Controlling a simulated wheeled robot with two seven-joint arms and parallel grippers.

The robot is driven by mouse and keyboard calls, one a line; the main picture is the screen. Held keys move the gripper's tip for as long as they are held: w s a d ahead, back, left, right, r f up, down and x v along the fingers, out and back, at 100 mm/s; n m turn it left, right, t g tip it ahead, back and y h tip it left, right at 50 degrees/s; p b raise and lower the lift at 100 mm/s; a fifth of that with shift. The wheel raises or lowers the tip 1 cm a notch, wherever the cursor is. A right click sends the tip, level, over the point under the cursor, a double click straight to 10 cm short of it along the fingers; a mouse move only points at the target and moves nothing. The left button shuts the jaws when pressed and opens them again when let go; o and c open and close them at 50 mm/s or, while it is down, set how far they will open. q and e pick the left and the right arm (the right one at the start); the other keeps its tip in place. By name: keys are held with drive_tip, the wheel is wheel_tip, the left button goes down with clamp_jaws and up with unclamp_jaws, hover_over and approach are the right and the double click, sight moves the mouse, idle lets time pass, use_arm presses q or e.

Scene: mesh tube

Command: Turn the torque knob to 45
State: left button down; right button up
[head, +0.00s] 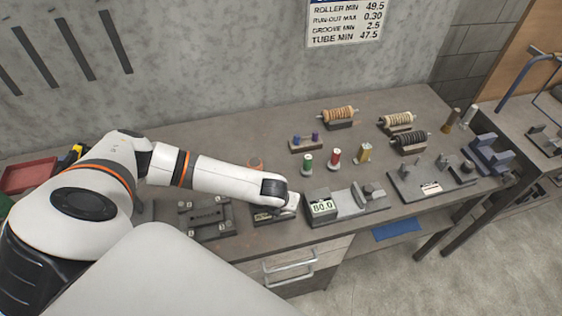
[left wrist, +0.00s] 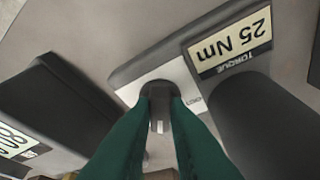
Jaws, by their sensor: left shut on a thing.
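The torque device shows in the left wrist view with a display (left wrist: 230,42) reading "25 Nm" and labelled "TORQUE". Its knob (left wrist: 159,88) is dark and sits on a white dial plate (left wrist: 131,92) beside the display. My left gripper (left wrist: 160,98) has its green fingers shut on the knob. In the head view my left gripper (head: 284,208) is low over the bench, and the device (head: 262,215) is mostly hidden behind it. My right gripper is not in view.
On the bench (head: 330,250), a device with a display reading "80.0" (head: 323,208) stands right of my left gripper, and a dark fixture (head: 208,217) stands left. Several spools, including a red one (head: 334,157), stand behind. A wall sign (head: 345,20) lists limits.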

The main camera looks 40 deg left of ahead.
use_arm(q)
drive_tip(key=c, duration=1.4)
unclamp_jaws()
drive_tip(key=b+v, duration=0.2)
drive_tip(key=v, duration=1)
drive_tip(key=shift+o, duration=0.4)
